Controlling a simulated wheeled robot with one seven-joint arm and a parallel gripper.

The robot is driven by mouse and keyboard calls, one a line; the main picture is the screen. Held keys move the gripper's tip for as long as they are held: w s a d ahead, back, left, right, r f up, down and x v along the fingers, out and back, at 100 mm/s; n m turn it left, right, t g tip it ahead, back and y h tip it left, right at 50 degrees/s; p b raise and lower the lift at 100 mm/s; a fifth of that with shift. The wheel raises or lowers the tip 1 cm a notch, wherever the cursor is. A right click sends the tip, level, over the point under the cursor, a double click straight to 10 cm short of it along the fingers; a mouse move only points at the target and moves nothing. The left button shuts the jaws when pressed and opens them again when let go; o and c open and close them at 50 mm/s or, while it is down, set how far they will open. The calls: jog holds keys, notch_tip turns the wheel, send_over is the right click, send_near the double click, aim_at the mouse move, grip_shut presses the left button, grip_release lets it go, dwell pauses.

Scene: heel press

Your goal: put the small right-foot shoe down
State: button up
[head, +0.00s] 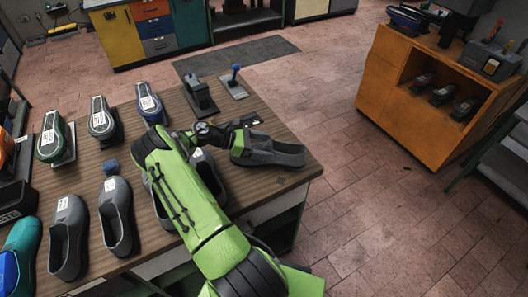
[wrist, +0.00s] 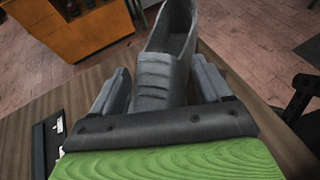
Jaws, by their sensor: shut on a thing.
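A grey shoe (head: 273,154) is at the right end of the wooden workbench (head: 262,196). My gripper (head: 237,142) is shut on one end of it. In the wrist view the shoe (wrist: 168,62) sits between the two fingers of my gripper (wrist: 160,88), with its opening pointing away from me. I cannot tell whether its sole touches the bench or hangs just above it. Other grey shoes (head: 68,237) (head: 115,217) stand on the left part of the bench, and more are partly hidden behind my arm. No left or right mark is readable on the held shoe.
Shoe forms with green (head: 54,138), grey (head: 101,119) and blue (head: 148,103) parts stand along the bench's far side. A dark press-like device (head: 200,96) and a blue-knobbed lever (head: 235,76) stand at the far edge. An orange cabinet (head: 402,105) stands across open floor.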

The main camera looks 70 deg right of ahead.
aim_at(263, 147)
notch_tip(263, 147, up, 10)
jog(key=shift+f+p, duration=0.1)
jog(key=shift+p, duration=0.35)
grip_shut()
